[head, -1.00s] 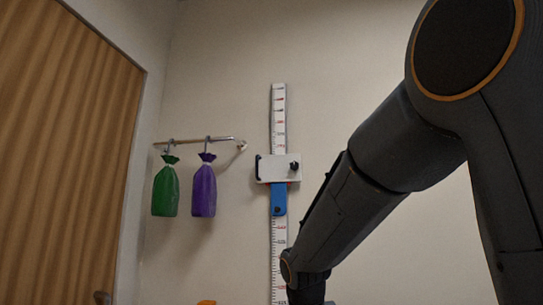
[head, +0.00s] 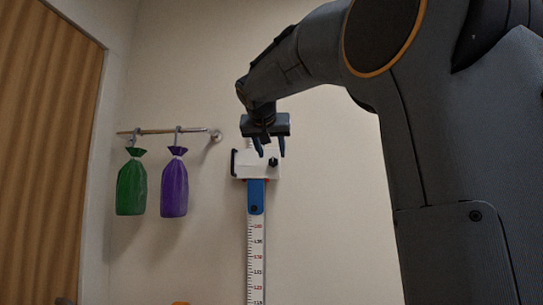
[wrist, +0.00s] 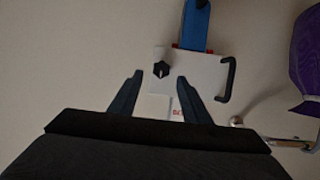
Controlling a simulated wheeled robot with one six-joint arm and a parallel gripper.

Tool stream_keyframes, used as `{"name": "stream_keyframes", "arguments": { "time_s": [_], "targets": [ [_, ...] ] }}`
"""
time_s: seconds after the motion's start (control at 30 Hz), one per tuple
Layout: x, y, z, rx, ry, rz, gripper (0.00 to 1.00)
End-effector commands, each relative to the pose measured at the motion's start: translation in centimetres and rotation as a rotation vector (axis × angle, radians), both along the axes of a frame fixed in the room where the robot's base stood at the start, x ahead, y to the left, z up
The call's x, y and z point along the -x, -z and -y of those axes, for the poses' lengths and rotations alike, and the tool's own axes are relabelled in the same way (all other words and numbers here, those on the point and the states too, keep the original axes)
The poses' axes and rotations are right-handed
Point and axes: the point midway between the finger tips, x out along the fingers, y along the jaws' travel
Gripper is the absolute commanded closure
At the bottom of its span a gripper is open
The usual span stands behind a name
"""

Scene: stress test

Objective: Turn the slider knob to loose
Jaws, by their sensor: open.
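The slider is a white block (head: 253,170) on a vertical measuring scale (head: 257,262) on the wall, with a blue piece (head: 256,197) below it. Its small dark knob (head: 273,162) is on the right of the block in the head view. In the wrist view, which looks inverted, the knob (wrist: 161,70) has a pale mark and appears between the two fingertips. My gripper (head: 271,153) is open and empty, fingers pointing down in the head view, at the block's upper part. Its fingertips (wrist: 159,77) seem apart from the knob; depth is hard to tell.
A dark handle (head: 234,163) sticks out from the block's left side. A wall rail (head: 160,131) to the left carries a green bag (head: 131,188) and a purple bag (head: 174,188). A brown corrugated panel (head: 45,150) stands far left. The wall right of the scale is bare.

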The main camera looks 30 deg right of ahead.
Motion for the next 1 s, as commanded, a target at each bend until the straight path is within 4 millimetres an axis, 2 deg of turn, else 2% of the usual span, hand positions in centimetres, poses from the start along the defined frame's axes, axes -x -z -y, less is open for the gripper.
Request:
{"name": "stream_keyframes", "arguments": {
  "time_s": [0.1,0.3,0.67,0.73,0.93,1.0],
  "targets": [
    [-1.5,0.6,0.9,0.000,-0.002,-0.003,0.57],
    [-3.3,1.5,2.2,0.000,-0.001,-0.001,0.57],
    [-3.8,2.0,2.7,0.000,0.001,0.000,0.57],
    [-3.8,2.0,2.7,0.000,0.001,0.000,0.63],
    [-3.8,2.0,2.7,0.000,0.001,0.000,0.97],
    [-3.8,2.0,2.7,0.000,0.001,0.000,0.98]
  ]
}}
